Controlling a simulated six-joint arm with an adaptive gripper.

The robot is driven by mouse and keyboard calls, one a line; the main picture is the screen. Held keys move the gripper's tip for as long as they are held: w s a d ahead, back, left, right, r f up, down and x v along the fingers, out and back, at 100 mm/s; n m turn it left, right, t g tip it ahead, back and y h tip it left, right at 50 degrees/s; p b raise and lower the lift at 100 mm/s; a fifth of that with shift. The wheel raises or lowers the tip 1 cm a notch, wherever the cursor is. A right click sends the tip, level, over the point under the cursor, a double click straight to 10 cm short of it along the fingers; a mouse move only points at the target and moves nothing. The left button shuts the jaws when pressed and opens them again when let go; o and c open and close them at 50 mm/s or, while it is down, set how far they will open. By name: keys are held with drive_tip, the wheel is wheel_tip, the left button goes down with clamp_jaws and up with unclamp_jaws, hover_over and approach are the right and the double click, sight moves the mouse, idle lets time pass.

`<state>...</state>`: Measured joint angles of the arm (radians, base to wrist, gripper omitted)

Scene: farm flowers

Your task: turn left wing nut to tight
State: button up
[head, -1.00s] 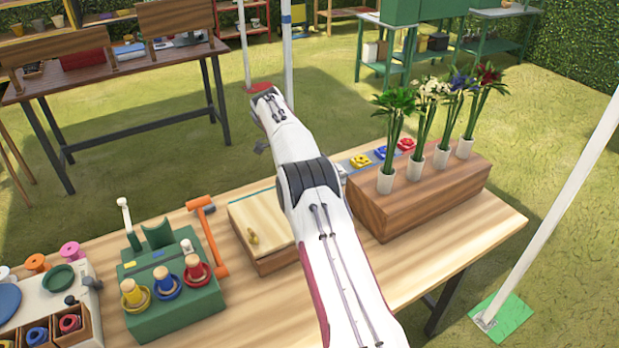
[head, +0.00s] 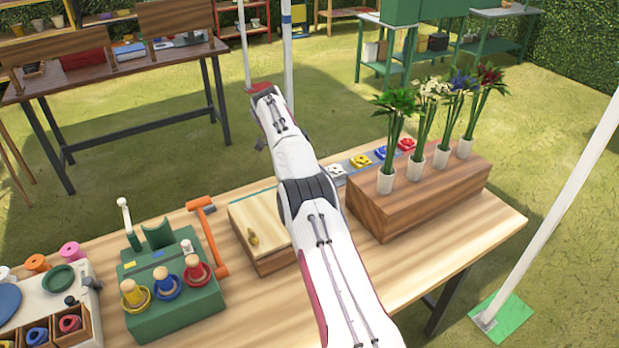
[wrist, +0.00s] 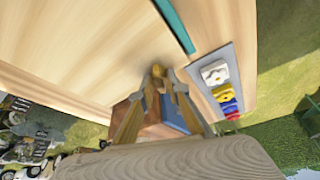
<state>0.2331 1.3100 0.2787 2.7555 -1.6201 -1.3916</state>
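The pale wooden press (head: 262,213) lies on the bench with a brass wing nut (head: 252,237) standing on its left part. The right part of the press is hidden behind my arm in the head view. My gripper is also hidden there. In the wrist view my gripper (wrist: 161,88) points at the press board (wrist: 90,45), with its tan fingers on either side of a small brass wing-nut-like piece (wrist: 158,72). The piece is near the board's edge. I cannot tell whether the fingers touch it or which wing nut it is.
A wooden block (head: 420,205) with vases of flowers stands right of the press. A grey strip (wrist: 222,85) with coloured pieces lies behind. An orange tool (head: 208,237) and a green stand (head: 175,315) with knobs are to the left.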

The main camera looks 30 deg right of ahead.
drive_tip(key=o, duration=0.4)
drive_tip(key=shift+o, duration=0.2)
drive_tip(key=shift+n, duration=0.5)
drive_tip(key=shift+s+n+t+h, duration=0.15)
drive_tip(key=shift+n+t, duration=0.3)
drive_tip(key=shift+n, duration=0.5)
drive_tip(key=shift+w+n+t+h, duration=0.15)
drive_tip(key=shift+n+t, duration=0.3)
drive_tip(key=shift+n, duration=0.5)
